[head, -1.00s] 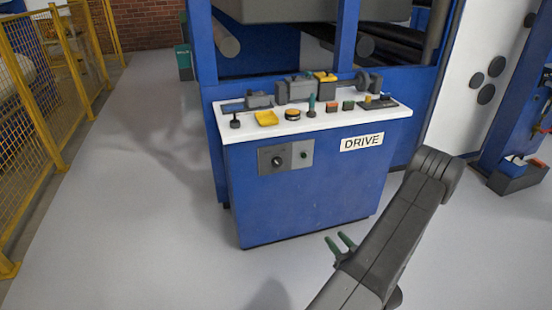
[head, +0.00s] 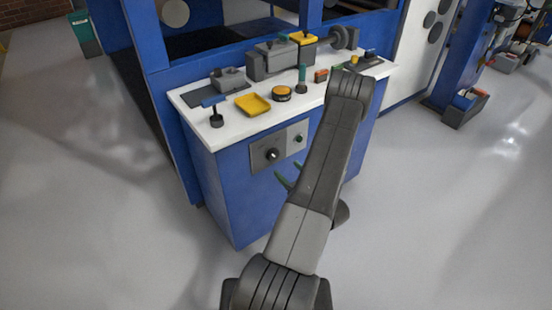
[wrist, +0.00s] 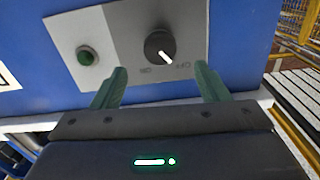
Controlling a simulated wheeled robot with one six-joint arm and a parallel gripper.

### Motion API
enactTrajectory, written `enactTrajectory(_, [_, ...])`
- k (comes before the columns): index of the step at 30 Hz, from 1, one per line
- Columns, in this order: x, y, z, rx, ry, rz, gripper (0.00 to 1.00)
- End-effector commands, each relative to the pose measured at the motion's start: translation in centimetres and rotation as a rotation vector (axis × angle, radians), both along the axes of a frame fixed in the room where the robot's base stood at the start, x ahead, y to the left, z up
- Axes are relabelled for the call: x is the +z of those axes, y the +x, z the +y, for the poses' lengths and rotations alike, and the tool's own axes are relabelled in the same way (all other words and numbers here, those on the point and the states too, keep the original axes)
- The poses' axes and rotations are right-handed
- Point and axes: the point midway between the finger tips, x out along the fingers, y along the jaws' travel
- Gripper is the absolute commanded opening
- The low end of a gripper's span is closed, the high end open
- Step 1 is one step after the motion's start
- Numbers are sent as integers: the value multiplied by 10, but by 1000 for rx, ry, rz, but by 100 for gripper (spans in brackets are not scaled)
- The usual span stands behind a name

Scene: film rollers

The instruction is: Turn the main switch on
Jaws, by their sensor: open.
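The main switch is a round black knob (wrist: 160,46) with a white pointer line, on a grey plate (wrist: 108,22) on the blue console's front. In the wrist view, the labels ON and OFF appear upside down below it; the pointer slants down right toward OFF. In the head view the knob (head: 272,155) sits at the plate's left. My gripper (wrist: 160,69) is open and empty, its green fingertips spread to either side of the knob's line, apart from it. In the head view my gripper (head: 287,172) is just below the plate, partly hidden by my arm.
A green button (wrist: 86,56) shares the plate. The white console top (head: 235,125) holds a black-stemmed lever (head: 215,115), a yellow tray (head: 252,104), a round yellow-black button (head: 282,93) and several other controls.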

Motion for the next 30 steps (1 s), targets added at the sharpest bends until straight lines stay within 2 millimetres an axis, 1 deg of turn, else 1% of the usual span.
enactTrajectory(1, [0,7,6,6,-1,-1,68])
enactTrajectory(6, [0,29,22,4,-2,-2,68])
enactTrajectory(13, [0,54,40,3,-1,-1,68])
enactTrajectory(18, [0,62,45,1,0,0,68])
enactTrajectory(26, [0,63,46,0,0,0,68])
enactTrajectory(27, [0,63,46,0,0,0,66])
enactTrajectory(29, [0,63,46,0,0,0,54])
enactTrajectory(30, [0,63,46,0,0,0,46])
